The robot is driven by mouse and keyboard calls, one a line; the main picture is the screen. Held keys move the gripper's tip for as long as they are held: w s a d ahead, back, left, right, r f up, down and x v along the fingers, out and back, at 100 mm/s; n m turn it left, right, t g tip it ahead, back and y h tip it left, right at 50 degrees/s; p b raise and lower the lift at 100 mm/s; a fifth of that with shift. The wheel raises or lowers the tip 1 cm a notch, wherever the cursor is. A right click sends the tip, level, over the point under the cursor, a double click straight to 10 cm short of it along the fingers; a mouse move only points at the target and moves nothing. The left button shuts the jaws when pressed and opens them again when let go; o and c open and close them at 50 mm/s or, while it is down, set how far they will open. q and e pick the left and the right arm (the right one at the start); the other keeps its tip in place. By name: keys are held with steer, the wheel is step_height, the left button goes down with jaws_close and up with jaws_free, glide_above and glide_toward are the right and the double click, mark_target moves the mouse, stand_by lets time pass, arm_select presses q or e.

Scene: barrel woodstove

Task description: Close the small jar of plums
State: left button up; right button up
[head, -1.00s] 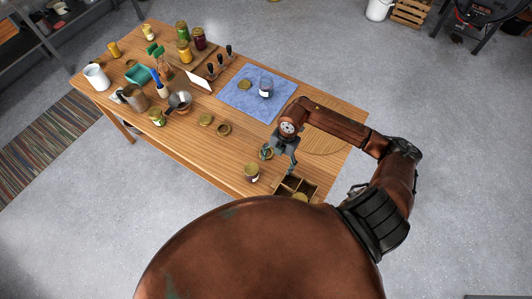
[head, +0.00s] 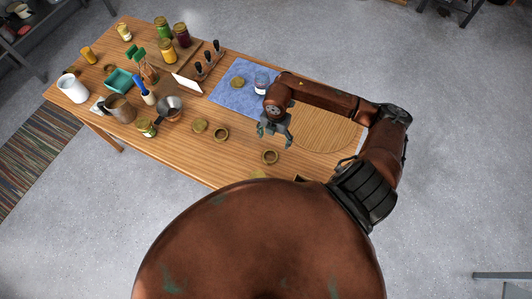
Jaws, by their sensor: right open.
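My right gripper (head: 275,141) is open and empty, pointing down above the table. It is just behind a gold ring or lid (head: 270,157) lying on the wood. A gold-brown sliver (head: 258,174) shows over my body's edge, where a small dark jar stood in the earlier view; the rest is hidden, so I cannot tell whether it is lidded. Two more gold lids or rings lie to the left, one (head: 200,126) and another (head: 221,135). My left gripper is not in view.
A blue cloth (head: 232,98) holds a clear glass jar (head: 262,84) and a gold lid (head: 238,82). The table (head: 190,160) is clear around the lids. My body hides its front edge.

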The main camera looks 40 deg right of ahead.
mark_target(270, 156)
steer(key=f+b, duration=0.4)
steer(key=w+f+b, duration=0.1)
steer(key=f+b, duration=0.1)
steer(key=f, duration=0.1)
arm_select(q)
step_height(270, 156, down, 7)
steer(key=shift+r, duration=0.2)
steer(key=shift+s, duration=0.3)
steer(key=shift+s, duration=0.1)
arm_select(e)
steer(key=shift+f, duration=1.2)
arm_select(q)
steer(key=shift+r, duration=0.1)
arm_select(e)
steer(key=shift+s+a+f, duration=0.1)
steer(key=f, duration=0.2)
steer(key=a+f+p, duration=0.1)
steer(key=f, duration=0.1)
steer(key=shift+s+f, duration=0.1)
steer(key=shift+f, duration=0.05)
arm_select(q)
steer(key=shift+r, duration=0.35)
arm_select(e)
steer(key=shift+f, duration=0.4)
